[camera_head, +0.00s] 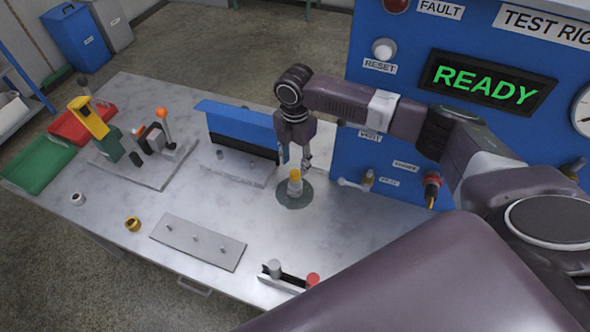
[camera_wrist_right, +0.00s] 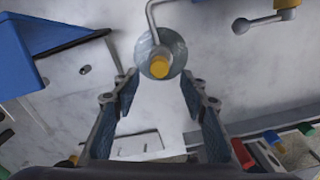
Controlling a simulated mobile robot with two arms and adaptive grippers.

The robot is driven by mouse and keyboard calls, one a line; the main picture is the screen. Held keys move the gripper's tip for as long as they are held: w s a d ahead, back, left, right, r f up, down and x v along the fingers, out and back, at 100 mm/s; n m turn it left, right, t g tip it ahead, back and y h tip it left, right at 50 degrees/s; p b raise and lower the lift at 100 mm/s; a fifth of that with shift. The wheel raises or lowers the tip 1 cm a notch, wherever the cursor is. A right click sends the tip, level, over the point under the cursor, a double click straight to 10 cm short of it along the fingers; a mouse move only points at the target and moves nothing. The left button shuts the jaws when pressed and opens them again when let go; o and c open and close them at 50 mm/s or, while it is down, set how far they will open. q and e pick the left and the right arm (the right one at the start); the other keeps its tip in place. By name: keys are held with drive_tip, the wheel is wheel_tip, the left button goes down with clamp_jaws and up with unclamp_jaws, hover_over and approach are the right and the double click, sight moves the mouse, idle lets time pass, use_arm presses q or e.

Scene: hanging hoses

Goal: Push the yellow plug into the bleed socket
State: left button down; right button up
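The yellow plug (camera_head: 295,174) stands upright on a grey fitting (camera_head: 295,188) over a dark round pad (camera_head: 303,201) on the bench. In the right wrist view the plug (camera_wrist_right: 159,67) shows end-on between my fingertips. My right gripper (camera_head: 297,162) is just above and around the plug, pointing down. In the wrist view its two fingers (camera_wrist_right: 160,84) are spread apart, with a gap on each side of the plug. Small brass and grey fittings (camera_head: 368,178) sit low on the blue panel; their labels are too small to read surely. My left gripper is out of view.
The blue test rig (camera_head: 470,130) with its READY display rises behind my right arm. A blue-topped block (camera_head: 240,125) stands close left of the gripper. A pegged plate (camera_head: 197,242) and a small rack (camera_head: 290,277) lie nearer. Red and green trays (camera_head: 38,163) are far left.

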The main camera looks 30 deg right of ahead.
sight(295, 173)
wheel_tip(295, 173, up, 6)
drive_tip(key=shift+r, duration=0.25)
drive_tip(key=shift+f, duration=0.1)
idle(0.4)
